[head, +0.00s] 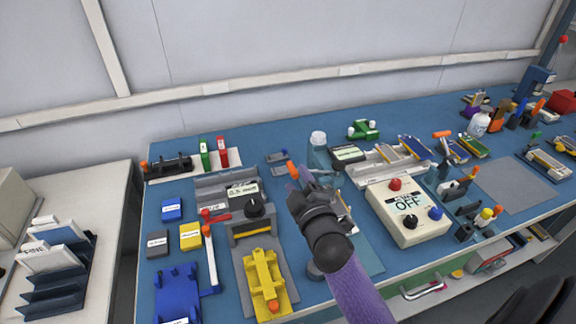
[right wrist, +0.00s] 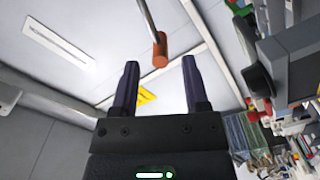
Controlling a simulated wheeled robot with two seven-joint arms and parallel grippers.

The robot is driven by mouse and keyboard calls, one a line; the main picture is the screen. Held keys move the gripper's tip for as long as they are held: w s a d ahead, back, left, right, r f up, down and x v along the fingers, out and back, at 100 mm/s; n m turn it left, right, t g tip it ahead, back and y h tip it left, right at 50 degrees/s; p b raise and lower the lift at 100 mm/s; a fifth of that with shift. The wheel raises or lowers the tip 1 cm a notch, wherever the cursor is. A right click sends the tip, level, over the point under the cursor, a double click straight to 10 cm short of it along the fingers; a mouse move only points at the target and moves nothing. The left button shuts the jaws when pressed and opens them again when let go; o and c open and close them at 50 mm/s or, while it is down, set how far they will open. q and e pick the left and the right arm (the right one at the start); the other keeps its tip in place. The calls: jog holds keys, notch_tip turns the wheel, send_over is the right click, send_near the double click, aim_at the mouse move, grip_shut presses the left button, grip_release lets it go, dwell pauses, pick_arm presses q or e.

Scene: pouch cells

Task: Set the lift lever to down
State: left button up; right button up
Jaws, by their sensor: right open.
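A thin metal lever with an orange end knob (right wrist: 160,52) shows in the right wrist view; I take it to be the lift lever. The orange knob also shows in the head view (head: 293,170), just beyond my right gripper. My right gripper (head: 308,186) is open and empty. In the right wrist view the knob appears between the two dark fingertips (right wrist: 160,68), toward their far ends; I cannot tell whether they touch it. My gripper and arm hide the lever's base in the head view. My left gripper is not in view.
A tester (head: 408,222) reading OFF stands right of my arm. A yellow fixture (head: 264,280) and a white lever with an orange tip (head: 210,258) stand to the left. A pale bottle-like post (head: 319,152) stands close behind my gripper.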

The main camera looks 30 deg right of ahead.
aim_at(292, 171)
jog(key=x, duration=0.4)
jog(key=shift+w+b, duration=0.3)
jog(key=shift+b, duration=0.1)
grip_shut()
dwell(1.1)
